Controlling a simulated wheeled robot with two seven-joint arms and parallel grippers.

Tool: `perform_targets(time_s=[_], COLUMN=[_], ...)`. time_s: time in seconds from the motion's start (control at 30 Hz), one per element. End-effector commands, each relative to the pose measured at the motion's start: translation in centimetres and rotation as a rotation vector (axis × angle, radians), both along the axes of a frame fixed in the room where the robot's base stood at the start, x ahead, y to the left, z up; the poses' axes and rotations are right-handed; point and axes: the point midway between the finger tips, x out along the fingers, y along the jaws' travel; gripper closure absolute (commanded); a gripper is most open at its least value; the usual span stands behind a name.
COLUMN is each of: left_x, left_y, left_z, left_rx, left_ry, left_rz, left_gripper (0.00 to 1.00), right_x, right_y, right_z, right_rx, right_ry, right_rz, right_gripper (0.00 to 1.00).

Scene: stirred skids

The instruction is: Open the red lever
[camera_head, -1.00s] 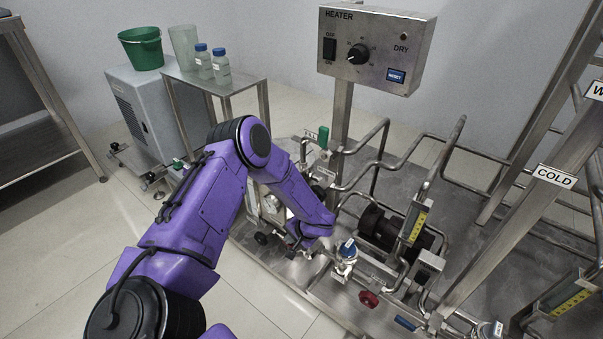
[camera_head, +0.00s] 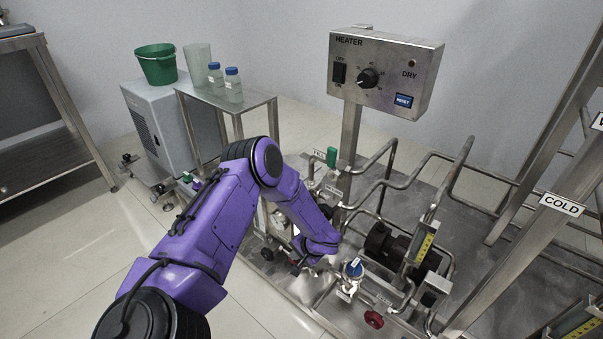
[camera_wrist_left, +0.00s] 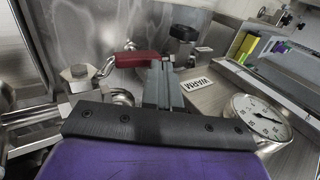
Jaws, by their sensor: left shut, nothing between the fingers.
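The red lever (camera_wrist_left: 137,59) shows in the left wrist view. It is a red grip on a bent metal stem, lying roughly level beside a steel fitting with a hex nut (camera_wrist_left: 76,76). My left gripper (camera_wrist_left: 164,66) is shut and empty. Its fingertips appear close to the right end of the red grip; I cannot tell whether they touch it. In the head view my purple left arm reaches down to the skid, and the gripper (camera_head: 302,262) is small and partly hidden below the wrist. I cannot make out the lever there. My right gripper is in neither view.
A pressure gauge (camera_wrist_left: 258,120) and a "WARM" label (camera_wrist_left: 196,86) are near the left gripper. In the head view, a blue-topped valve (camera_head: 353,268) and a red round knob (camera_head: 374,319) stand right of the wrist. The heater box (camera_head: 385,72) and bent pipes are behind.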

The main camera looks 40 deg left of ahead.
Motion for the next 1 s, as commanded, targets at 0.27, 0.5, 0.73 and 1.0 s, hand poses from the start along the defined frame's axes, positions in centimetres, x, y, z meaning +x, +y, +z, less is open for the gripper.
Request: perform_targets(time_s=[0.27, 0.5, 0.73, 1.0], left_x=[-0.3, -0.3, -0.3, -0.3], left_y=[-0.6, -1.4, -1.6, -1.6], left_z=[7.4, 12.1, 13.0, 13.0], left_rx=[-0.001, 0.000, 0.000, 0.000], left_ry=[-0.004, -0.001, 0.001, 0.000], left_rz=[0.012, 0.011, 0.011, 0.011], left_gripper=[1.00, 1.00, 1.00, 1.00], right_x=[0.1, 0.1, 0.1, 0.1], right_y=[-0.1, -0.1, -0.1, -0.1], right_z=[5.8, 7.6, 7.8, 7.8], right_rx=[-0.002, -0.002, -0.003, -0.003], right_ry=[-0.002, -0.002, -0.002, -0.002], right_rz=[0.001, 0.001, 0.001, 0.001], right_gripper=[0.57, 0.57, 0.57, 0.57])
